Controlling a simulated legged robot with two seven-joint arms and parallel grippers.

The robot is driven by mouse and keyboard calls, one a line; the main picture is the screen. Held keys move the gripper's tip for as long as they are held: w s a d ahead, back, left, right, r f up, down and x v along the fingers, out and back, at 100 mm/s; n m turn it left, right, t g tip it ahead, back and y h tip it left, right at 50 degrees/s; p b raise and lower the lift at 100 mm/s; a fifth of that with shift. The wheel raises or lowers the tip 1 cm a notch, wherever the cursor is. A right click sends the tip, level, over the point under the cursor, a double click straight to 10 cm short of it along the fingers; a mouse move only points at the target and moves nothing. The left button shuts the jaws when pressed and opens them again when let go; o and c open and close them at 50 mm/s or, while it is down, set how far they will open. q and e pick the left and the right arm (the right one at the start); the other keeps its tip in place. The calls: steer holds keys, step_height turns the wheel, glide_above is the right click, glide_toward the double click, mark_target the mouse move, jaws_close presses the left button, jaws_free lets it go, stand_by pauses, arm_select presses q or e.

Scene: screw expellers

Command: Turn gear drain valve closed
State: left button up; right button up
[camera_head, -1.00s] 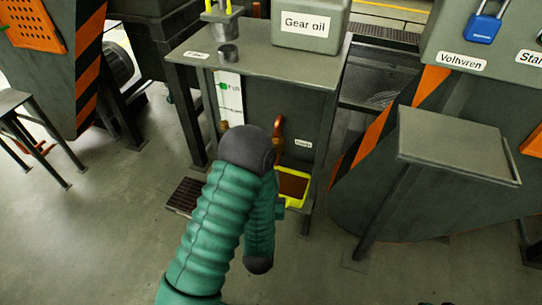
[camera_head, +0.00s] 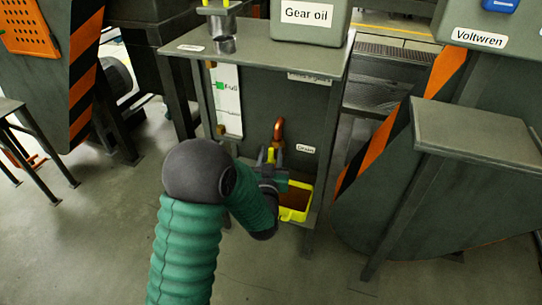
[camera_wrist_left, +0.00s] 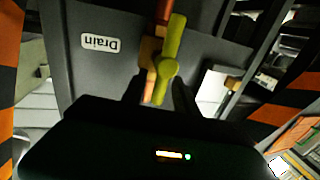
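The drain valve shows in the head view as a copper pipe (camera_head: 279,130) with a yellow handle (camera_head: 270,155), on the front of the grey gear oil cabinet (camera_head: 258,108). A "Drain" label (camera_head: 306,149) is beside it. In the left wrist view, which is upside down, the yellow-green handle (camera_wrist_left: 170,50) lies lengthwise across the copper fitting. My left gripper (camera_head: 271,170) is at the handle. In the wrist view its dark fingers (camera_wrist_left: 158,95) are apart on either side of the handle's near end, with gaps showing. My right gripper is not in view.
A yellow tray (camera_head: 296,214) with brown contents sits below the valve. A white level gauge (camera_head: 229,102) is left of it. A grey stand (camera_head: 470,133) and a striped machine are to the right. Open floor lies in front.

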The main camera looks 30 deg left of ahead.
arm_select(q)
steer(key=shift+c, duration=0.3)
jaws_close()
steer(key=shift+d+f+m, duration=0.1)
steer(key=shift+d+m, duration=0.05)
steer(key=shift+m, duration=0.25)
steer(key=m, duration=0.1)
steer(key=m+t+b, duration=0.1)
steer(key=shift+w+d+f+m+y, duration=0.1)
steer(key=shift+w+d+m+y, duration=0.05)
steer(key=shift+d+m+y, duration=0.2)
steer(key=f+m+t+h, duration=0.1)
steer(key=m, duration=0.4)
steer(key=d+f+m+t+h, duration=0.1)
steer(key=m+h, duration=0.1)
steer(key=m, duration=0.4)
steer(key=d+f+m+t+h, duration=0.1)
steer(key=m, duration=0.5)
steer(key=shift+w+d+m+h, duration=0.2)
steer(key=shift+m+h, duration=0.05)
steer(key=shift+f, duration=0.15)
